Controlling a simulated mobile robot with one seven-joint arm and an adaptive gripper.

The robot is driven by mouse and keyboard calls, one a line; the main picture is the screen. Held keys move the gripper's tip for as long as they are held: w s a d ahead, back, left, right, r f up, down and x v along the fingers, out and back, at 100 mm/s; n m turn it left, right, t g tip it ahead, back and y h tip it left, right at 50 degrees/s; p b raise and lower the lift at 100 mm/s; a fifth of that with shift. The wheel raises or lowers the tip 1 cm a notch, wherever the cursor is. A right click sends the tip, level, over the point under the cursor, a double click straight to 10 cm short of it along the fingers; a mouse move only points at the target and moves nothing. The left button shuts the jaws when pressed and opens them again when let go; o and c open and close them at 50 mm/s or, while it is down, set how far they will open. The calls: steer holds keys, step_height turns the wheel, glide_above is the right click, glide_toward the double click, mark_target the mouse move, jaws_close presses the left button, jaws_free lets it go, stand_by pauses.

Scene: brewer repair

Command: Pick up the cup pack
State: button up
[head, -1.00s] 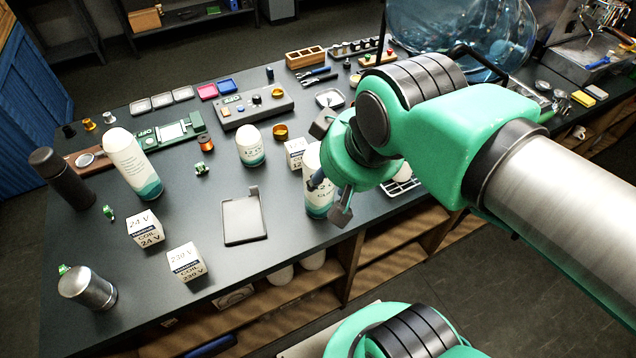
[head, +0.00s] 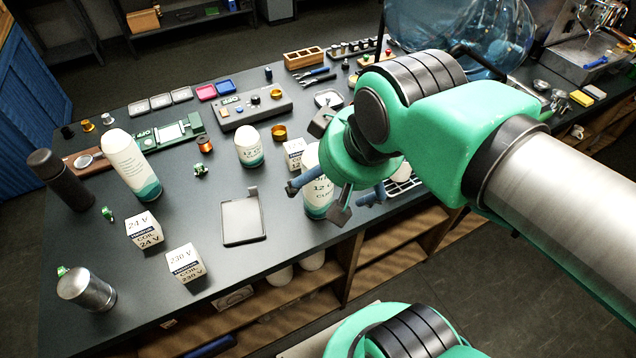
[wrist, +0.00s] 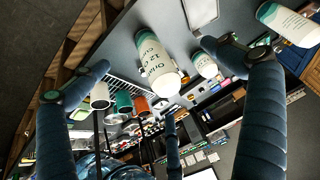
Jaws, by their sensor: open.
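A white cup pack (head: 318,196) with a teal base and a "12" label stands upright near the table's front edge, partly hidden behind my gripper in the head view. The wrist view shows it (wrist: 155,62) between my spread fingers. My gripper (head: 333,192) is open and empty, with its fingers apart around the pack's near side; I cannot tell whether any finger touches it. The gripper also shows in the wrist view (wrist: 160,72). A shorter similar pack (head: 249,147) and a taller one (head: 130,163) stand further left.
A small white box (head: 295,153) stands close behind the pack. A grey flat tray (head: 243,220) lies to its left. White coil boxes (head: 184,262), a black flask (head: 60,178) and a metal can (head: 86,289) stand further left. A wire rack (head: 403,185) is to the right.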

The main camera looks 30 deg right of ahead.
step_height(320, 180, up, 4)
steer(key=r, duration=0.1)
steer(key=s+f+m+g+y+p, duration=0.3)
steer(key=f+m+g+y+p, duration=0.4)
steer(key=m, duration=0.5)
steer(key=w+d+r+m+t+y+p, duration=0.2)
steer(key=d+r+m+t+y, duration=0.1)
steer(key=d+m+t, duration=0.4)
steer(key=w+d+r+m+t+y+p, duration=0.2)
steer(key=d+r+m+t+y+p, duration=0.15)
steer(key=d+m+t, duration=0.35)
step_height(320, 180, down, 19)
steer(key=a+m+b, duration=0.1)
steer(key=shift+a+h, duration=0.3)
steer(key=shift+h, duration=0.15)
steer(key=shift+w, duration=0.15)
